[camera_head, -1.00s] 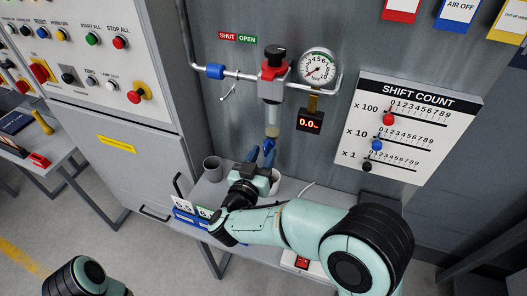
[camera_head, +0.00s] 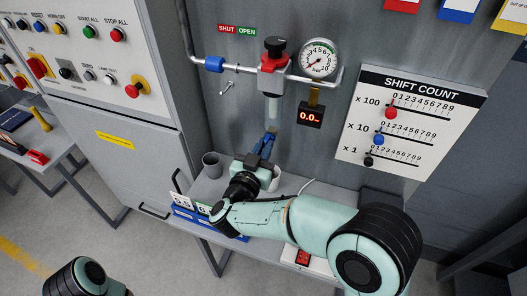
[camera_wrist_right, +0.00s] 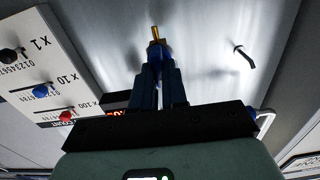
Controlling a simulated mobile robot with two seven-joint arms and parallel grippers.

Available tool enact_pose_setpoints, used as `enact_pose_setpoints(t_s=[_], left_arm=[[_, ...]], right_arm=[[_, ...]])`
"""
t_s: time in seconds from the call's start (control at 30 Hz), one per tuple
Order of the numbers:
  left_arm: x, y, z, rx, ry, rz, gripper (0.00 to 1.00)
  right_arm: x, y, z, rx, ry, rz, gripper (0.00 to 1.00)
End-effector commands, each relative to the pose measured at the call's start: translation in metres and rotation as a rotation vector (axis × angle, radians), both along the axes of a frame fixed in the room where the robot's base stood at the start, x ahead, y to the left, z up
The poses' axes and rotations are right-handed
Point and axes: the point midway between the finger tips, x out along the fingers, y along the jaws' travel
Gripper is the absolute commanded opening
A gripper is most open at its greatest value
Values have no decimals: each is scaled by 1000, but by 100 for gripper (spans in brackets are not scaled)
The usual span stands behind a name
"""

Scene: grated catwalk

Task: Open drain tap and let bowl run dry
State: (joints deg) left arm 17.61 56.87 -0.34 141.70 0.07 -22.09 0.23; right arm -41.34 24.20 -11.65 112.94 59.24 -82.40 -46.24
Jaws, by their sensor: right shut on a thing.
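The filter unit (camera_head: 273,65), with a black knob and red collar, hangs on the wall pipe. Its clear bowl (camera_head: 273,108) points down; I cannot make out a liquid level in it. My right gripper (camera_head: 269,136) is just below the bowl with its blue fingers together. In the right wrist view the fingers (camera_wrist_right: 157,62) are shut on a slim brass piece, the drain tap (camera_wrist_right: 155,34), which sticks out past their tips. My left gripper is out of view.
A pressure gauge (camera_head: 318,59) and a red-digit display (camera_head: 310,116) are right of the bowl. A grey mug (camera_head: 212,165) stands on the bench. The shift count board (camera_head: 410,125) is at right.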

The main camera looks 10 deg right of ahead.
Motion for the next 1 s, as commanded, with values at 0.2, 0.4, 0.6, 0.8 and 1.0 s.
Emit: enact_pose_setpoints(t_s=[0.2,0.4,0.6,0.8,1.0], left_arm=[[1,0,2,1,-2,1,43],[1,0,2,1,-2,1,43],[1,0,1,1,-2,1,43],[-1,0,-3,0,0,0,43],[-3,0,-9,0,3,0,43]], right_arm=[[-1,0,0,3,2,-2,16],[-1,0,0,0,2,-2,38],[-2,1,0,0,2,-1,38],[-23,16,-1,1,3,3,38],[-61,42,-1,2,2,5,38]])
